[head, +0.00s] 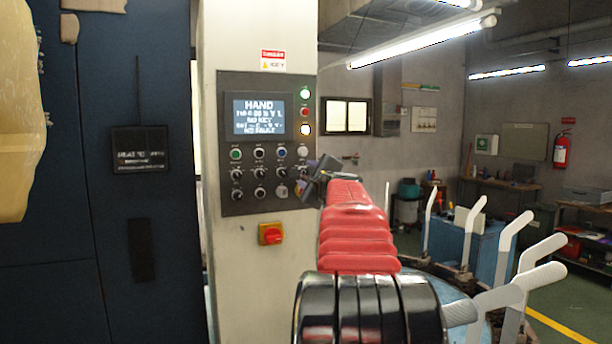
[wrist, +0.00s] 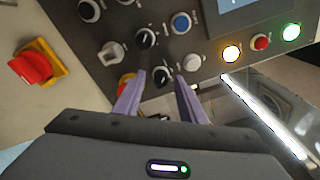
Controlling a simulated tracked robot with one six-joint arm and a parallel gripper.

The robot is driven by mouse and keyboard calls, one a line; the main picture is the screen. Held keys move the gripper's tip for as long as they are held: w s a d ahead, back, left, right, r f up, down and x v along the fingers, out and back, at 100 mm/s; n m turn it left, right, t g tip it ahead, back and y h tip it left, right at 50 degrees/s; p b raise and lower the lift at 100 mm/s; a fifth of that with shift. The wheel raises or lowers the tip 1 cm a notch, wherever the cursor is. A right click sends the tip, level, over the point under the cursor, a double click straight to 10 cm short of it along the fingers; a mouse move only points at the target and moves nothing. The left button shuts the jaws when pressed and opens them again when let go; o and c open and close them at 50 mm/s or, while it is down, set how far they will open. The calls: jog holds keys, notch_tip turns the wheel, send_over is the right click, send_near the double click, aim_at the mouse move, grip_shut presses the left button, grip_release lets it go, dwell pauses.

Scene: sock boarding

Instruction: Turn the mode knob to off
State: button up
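A control panel (head: 268,140) on a pale column carries rows of knobs and buttons. Its screen (head: 259,116) reads HAND on the top line. In the wrist view, a black knob (wrist: 162,75) with a white mark shows between the fingertips of my gripper (wrist: 159,77). The purple fingers are open, one on each side of it; contact cannot be told. Another black knob (wrist: 145,38) and a silver key-type switch (wrist: 110,52) are close by. The labels are too small to read, so I cannot confirm which is the mode knob. In the head view, my gripper (head: 313,177) is at the panel's lower right.
A red switch on a yellow plate (head: 271,234) is below the panel. A red button on yellow (wrist: 126,79) is partly hidden by the left finger. Blue (wrist: 181,22) and white (wrist: 191,62) buttons are near the fingers. White curved forms (head: 512,232) stand at the right.

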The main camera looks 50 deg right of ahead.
jog(key=shift+w+d, duration=0.1)
jog(key=shift+w, duration=0.05)
jog(key=shift+c, duration=0.3)
grip_shut()
jog(key=shift+f, duration=0.1)
